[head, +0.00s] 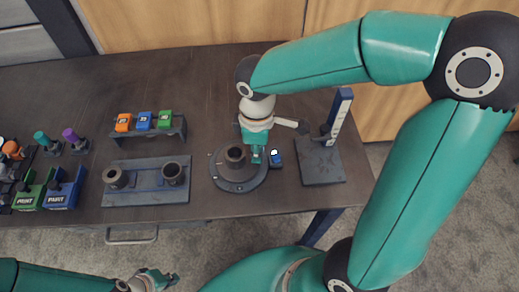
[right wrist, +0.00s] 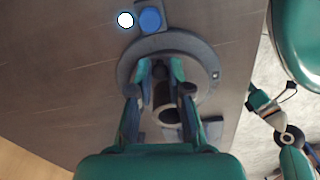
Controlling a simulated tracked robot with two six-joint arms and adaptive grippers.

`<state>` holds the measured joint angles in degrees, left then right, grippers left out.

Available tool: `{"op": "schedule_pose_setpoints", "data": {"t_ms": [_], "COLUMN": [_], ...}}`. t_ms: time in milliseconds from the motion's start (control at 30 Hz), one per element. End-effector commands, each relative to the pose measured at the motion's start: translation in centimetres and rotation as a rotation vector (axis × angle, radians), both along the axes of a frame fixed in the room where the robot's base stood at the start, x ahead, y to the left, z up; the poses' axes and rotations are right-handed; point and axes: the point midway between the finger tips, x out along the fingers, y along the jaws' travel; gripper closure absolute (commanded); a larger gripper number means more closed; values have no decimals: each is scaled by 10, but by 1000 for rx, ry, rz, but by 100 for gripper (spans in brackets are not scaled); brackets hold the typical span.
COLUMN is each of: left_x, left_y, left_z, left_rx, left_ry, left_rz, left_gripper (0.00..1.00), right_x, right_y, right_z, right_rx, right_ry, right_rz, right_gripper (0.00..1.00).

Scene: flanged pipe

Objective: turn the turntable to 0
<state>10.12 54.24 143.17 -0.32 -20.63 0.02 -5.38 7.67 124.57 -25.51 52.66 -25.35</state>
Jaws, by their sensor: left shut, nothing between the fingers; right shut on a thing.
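The turntable (head: 226,182) is a round dark disc near the table's front edge, with a short open pipe (head: 235,155) standing on it. The turntable rim (right wrist: 128,75) and the pipe (right wrist: 168,113) also show in the right wrist view. My right gripper (head: 257,155) points down at the disc's right side, beside the pipe. In the right wrist view its fingers (right wrist: 161,68) are closed on a dark upright part of the turntable, largely hidden between them. The turntable's angle marks are not readable. My left gripper (head: 155,280) is shut and empty, low in front of the table.
A small blue box with a white light (head: 275,157) sits right of the disc. A stand with a blue-topped post (head: 320,165) is further right. A plate with two pipe sockets (head: 146,183), a rack of coloured blocks (head: 145,125) and paint boxes (head: 62,190) are left.

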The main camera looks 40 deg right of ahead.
Motion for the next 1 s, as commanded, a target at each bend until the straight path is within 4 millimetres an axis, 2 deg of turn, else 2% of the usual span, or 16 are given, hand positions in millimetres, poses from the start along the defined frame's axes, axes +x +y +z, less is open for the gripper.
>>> {"op": "schedule_pose_setpoints", "data": {"t_ms": [1000], "left_x": [0], "left_y": [0], "left_z": [21], "left_rx": [0], "left_ry": [0], "left_rz": [0], "left_gripper": [100], "right_x": [23], "right_y": [-2], "right_z": [1], "right_rx": [7], "right_ry": [-3], "right_rz": [509], "right_gripper": [100]}}
